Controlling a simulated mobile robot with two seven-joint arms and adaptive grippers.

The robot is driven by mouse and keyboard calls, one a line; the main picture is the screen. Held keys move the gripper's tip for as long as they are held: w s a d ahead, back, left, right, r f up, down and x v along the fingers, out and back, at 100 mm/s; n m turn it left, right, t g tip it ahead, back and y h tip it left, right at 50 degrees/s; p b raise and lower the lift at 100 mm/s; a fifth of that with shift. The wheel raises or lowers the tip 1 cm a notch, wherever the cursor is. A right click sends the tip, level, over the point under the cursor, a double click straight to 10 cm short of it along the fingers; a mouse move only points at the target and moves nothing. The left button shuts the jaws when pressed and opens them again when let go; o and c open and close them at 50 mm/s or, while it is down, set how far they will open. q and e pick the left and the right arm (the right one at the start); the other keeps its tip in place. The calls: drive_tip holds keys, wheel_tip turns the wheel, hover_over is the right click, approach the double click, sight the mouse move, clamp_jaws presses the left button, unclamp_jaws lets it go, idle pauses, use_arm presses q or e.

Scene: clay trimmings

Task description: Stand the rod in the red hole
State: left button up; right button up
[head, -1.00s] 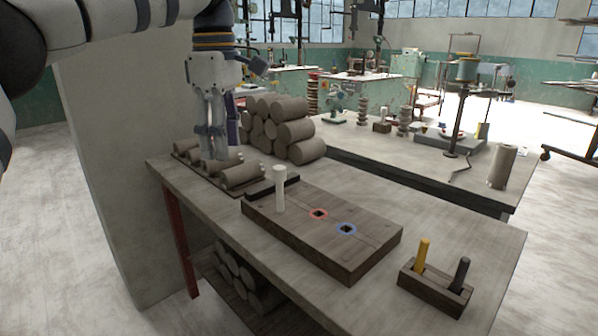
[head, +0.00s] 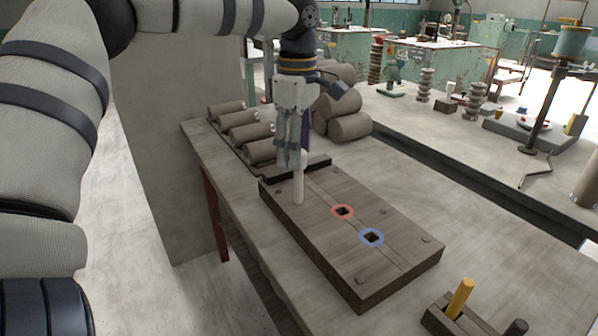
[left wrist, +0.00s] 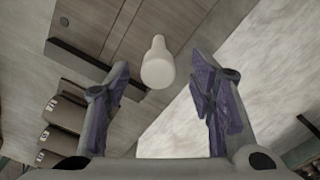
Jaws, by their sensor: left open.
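The white rod (head: 298,188) stands upright near the left end of the dark wooden block (head: 385,262). The red-ringed hole (head: 342,212) in the block's top is empty, and the blue-ringed hole (head: 372,237) lies to its right. My left gripper (head: 288,158) points down at the rod's upper end, overlapping it in the head view. In the left wrist view the rod's pale rounded end (left wrist: 158,66) shows between and beyond the two spread purple-padded fingers (left wrist: 160,108), apart from both. My left gripper is open and empty. My right gripper is not in view.
A black bar (head: 290,168) lies along the block's far left edge. Clay cylinders (head: 250,131) lie in a row and in a stack behind. A small wooden holder (head: 437,318) with a yellow peg (head: 461,297) and a dark peg (head: 517,328) stands front right.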

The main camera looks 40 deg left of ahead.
use_arm(q)
drive_tip(key=shift+w+f, duration=0.1)
drive_tip(key=shift+f, duration=0.7)
clamp_jaws()
drive_tip(key=shift+r, duration=0.1)
